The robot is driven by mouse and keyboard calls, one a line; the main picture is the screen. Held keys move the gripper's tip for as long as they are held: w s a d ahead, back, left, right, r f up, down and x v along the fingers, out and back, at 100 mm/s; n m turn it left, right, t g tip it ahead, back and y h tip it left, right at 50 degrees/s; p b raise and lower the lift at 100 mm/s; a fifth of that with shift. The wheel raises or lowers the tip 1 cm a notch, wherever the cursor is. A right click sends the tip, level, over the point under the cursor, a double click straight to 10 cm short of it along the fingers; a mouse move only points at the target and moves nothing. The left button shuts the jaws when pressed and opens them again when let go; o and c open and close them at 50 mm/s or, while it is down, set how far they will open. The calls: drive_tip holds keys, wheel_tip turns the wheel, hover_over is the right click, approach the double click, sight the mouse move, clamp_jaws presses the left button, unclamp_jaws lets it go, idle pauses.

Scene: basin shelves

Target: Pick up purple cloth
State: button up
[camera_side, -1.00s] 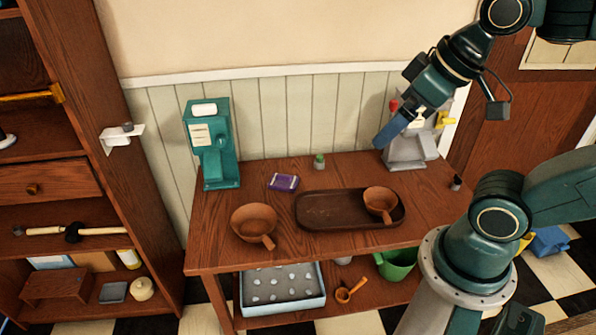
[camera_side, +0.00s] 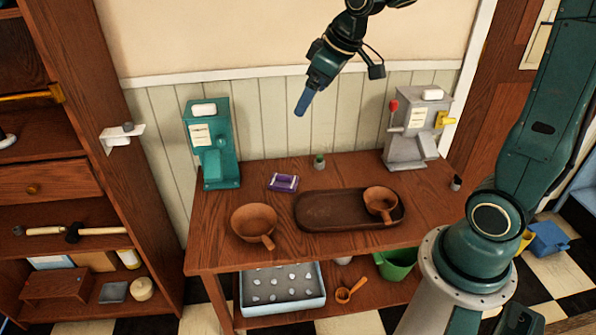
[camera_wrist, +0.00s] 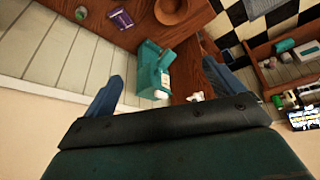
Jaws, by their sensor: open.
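The purple cloth (camera_side: 283,183) is a small folded bundle with a pale band or edge, lying on the wooden table between the teal machine and the dark tray. It also shows in the wrist view (camera_wrist: 121,19), near the top. My gripper (camera_side: 301,112) is in the air above the back of the table, well above the cloth and a little to its right in the side view. In the wrist view its two blue fingers (camera_wrist: 165,84) are spread wide apart with nothing held between them.
A teal machine (camera_side: 211,150) stands left of the cloth. A brown bowl with a handle (camera_side: 254,222) is in front. A dark tray (camera_side: 330,222) holds a second bowl (camera_side: 380,199). A small green-topped item (camera_side: 319,161) stands behind; a grey machine (camera_side: 412,130) is at right.

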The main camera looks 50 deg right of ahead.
drive_tip(key=w+d+f+n, duration=0.1)
drive_tip(key=w+d+f, duration=0.35)
drive_tip(key=f, duration=0.25)
drive_tip(key=w+d+f+y, duration=0.1)
drive_tip(key=w+d+f, duration=0.35)
drive_tip(key=f, duration=0.25)
drive_tip(key=w+d+f+n, duration=0.1)
drive_tip(key=w+d+f, duration=0.3)
drive_tip(key=w+f, duration=0.25)
approach(284, 176)
drive_tip(key=s+v, duration=0.1)
drive_tip(key=v, duration=0.2)
drive_tip(key=shift+w+d+f+t+y, duration=0.1)
drive_tip(key=shift+w+d+t+y, duration=0.1)
drive_tip(key=shift+w+t+y, duration=0.1)
drive_tip(key=shift+f, duration=0.1)
drive_tip(key=x, duration=0.8)
drive_tip(key=shift+f, duration=0.1)
drive_tip(key=shift+a+f, duration=0.1)
drive_tip(key=shift+x, duration=2.55)
